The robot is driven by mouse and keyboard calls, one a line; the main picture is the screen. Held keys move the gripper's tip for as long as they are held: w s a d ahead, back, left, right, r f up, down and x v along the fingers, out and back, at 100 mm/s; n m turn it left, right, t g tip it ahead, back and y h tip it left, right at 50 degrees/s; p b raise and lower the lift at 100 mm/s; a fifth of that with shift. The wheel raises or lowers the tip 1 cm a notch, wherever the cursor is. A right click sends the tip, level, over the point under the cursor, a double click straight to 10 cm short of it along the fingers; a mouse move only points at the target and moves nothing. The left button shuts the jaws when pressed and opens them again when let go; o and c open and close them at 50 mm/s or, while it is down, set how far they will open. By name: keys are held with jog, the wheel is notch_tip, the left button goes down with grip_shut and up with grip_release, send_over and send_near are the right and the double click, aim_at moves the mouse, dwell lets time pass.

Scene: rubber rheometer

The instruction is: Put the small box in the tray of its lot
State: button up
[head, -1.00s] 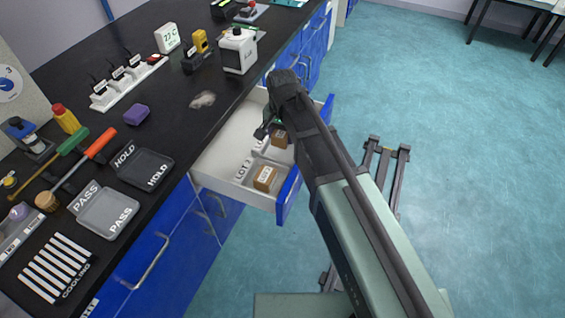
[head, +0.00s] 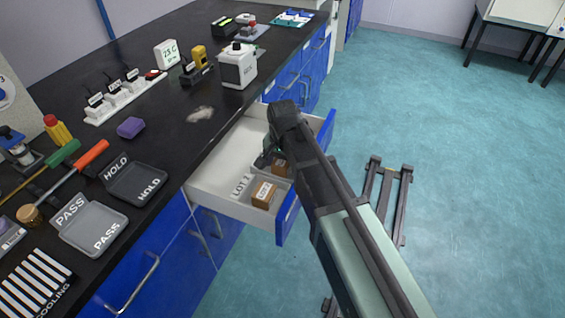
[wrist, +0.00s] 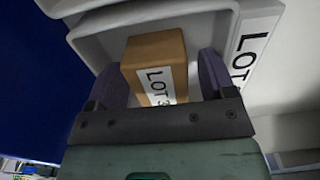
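The small brown box (wrist: 155,62) has a white label that reads LOT 3. In the wrist view it sits in a grey tray (wrist: 95,22), slightly skewed between my two purple fingers. My gripper (wrist: 162,80) is around the box, with a narrow gap at the upper right, so it looks open. The tray's own label (wrist: 250,50) shows LOT, its number cut off. In the head view the box (head: 281,168) is in the open drawer, and my gripper (head: 266,158) is partly hidden by my arm.
A second brown box (head: 264,193) stands in the nearer tray, beside a LOT 2 label (head: 241,186). The white drawer (head: 228,150) has bare floor at its left and a blue front (head: 288,215). The black bench top (head: 165,150) carries PASS and HOLD trays.

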notch_tip(320, 180, up, 12)
jog(key=p, duration=1.2)
jog(key=shift+r, duration=0.2)
jog(key=s+d+n, duration=0.4)
jog(key=s+d, duration=0.9)
jog(key=d, duration=0.4)
jog(key=shift+s+n, duration=0.3)
jog(key=shift+s, duration=0.05)
